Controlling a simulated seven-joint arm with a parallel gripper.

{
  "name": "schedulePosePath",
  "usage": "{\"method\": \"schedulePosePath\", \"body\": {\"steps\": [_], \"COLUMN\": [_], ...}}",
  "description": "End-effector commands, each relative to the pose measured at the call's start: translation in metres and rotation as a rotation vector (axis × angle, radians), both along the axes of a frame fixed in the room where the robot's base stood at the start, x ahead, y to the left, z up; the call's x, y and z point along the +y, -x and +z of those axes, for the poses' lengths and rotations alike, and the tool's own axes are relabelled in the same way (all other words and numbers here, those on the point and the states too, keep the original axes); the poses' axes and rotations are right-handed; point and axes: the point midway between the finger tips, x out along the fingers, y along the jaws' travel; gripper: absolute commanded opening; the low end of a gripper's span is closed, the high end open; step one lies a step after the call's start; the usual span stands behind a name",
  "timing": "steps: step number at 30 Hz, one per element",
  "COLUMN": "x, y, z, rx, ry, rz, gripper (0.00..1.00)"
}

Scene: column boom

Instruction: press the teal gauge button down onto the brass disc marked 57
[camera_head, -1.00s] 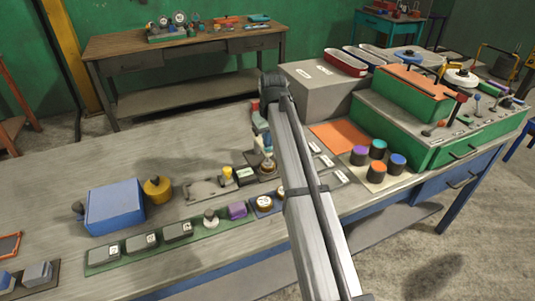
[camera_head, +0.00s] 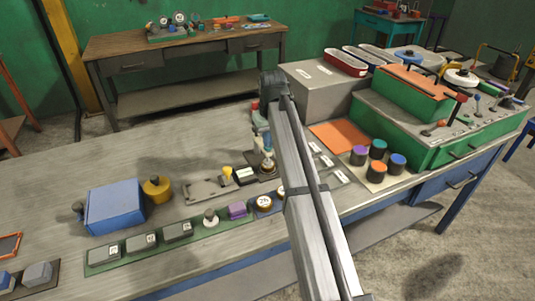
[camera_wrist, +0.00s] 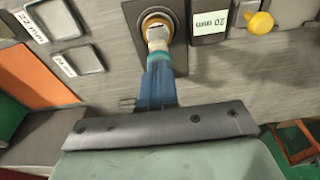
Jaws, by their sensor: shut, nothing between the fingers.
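In the wrist view, my gripper (camera_wrist: 157,48) is shut and empty. Its blue fingers, with a teal band and pale tips, reach over a brass-coloured round piece (camera_wrist: 158,20) on a dark square plate. The fingertips overlap this piece, so contact and any number on it cannot be told. In the head view my gripper (camera_head: 267,160) is low over the plate, partly behind my arm. A teal-topped dark cylinder (camera_head: 378,148) stands among coloured ones at right; I cannot tell if it is the gauge button.
A labelled dark block (camera_wrist: 208,22) and a yellow knob (camera_wrist: 259,22) stand beside the plate. Grey labelled trays (camera_wrist: 76,58) and an orange mat (camera_wrist: 40,82) lie on the other side. A blue box (camera_head: 115,207) is at left; the bench's left rear is clear.

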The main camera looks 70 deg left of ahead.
Motion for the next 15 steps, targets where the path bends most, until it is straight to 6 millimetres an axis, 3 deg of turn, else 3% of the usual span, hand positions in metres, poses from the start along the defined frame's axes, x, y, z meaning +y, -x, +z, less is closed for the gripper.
{"method": "schedulePosePath", "body": {"steps": [15], "x": [0.001], "y": [0.0], "z": [0.034], "rx": [0.0], "ry": [-0.001], "rz": [0.0], "gripper": [0.0]}}
